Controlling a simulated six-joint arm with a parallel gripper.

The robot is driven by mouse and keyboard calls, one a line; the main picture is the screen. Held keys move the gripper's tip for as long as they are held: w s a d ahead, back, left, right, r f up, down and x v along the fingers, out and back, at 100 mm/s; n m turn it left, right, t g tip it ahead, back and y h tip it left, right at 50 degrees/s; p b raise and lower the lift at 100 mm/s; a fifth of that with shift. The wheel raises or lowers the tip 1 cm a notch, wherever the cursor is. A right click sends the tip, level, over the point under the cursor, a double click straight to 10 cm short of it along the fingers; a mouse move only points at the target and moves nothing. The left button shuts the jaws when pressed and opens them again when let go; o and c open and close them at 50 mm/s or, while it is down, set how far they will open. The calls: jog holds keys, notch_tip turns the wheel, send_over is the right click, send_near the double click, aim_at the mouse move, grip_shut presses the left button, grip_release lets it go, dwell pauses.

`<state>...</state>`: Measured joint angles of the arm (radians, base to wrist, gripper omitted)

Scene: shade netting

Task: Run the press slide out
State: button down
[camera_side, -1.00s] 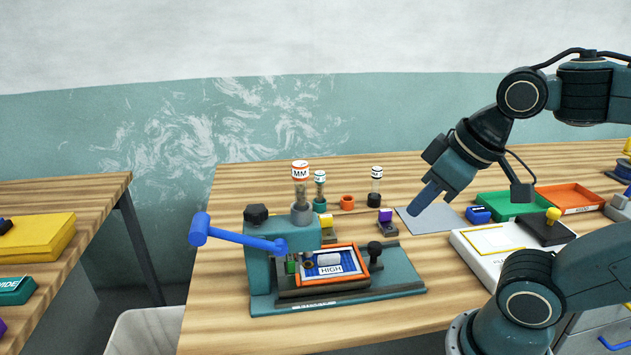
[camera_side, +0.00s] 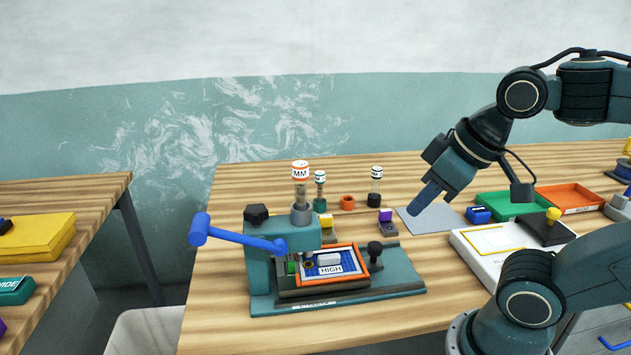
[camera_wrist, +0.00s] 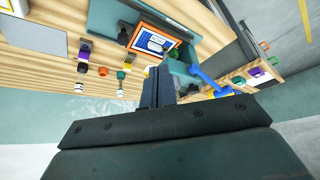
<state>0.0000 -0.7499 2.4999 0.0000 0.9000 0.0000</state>
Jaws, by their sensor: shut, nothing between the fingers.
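The teal press (camera_side: 268,262) stands on the wooden table with a blue lever (camera_side: 240,238) pointing left. Its slide (camera_side: 330,292) lies on the teal base and carries an orange-framed card marked HIGH (camera_side: 331,268). A black knob (camera_side: 375,249) stands at the slide's right end. My gripper (camera_side: 417,208) is shut and empty, in the air to the right of and above the press, apart from the knob. The wrist view also shows the orange-framed card (camera_wrist: 153,42) and the blue lever (camera_wrist: 207,78).
A grey sheet (camera_side: 430,219) lies below my gripper. A green tray (camera_side: 505,204), an orange tray (camera_side: 570,197) and a white case (camera_side: 490,252) stand to the right. Vials, an orange ring (camera_side: 347,202) and small blocks stand behind the press. Bare table lies in front.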

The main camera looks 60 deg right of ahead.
jog(key=c, duration=2.2)
grip_release()
jog(key=c, duration=1.1)
grip_release()
jog(key=shift+w+d, duration=0.1)
jog(key=shift+w, duration=0.1)
jog(key=shift+o, duration=0.2)
jog(key=w+d+f+g, duration=0.1)
jog(key=w+d+g, duration=0.2)
jog(key=w, duration=0.3)
jog(key=shift+d+f, duration=0.25)
jog(key=shift+d, duration=0.5)
jog(key=g, duration=0.3)
send_over(375, 244)
jog(key=shift+f, duration=2.1)
jog(key=shift+f, duration=0.1)
jog(key=shift+f, duration=6.8)
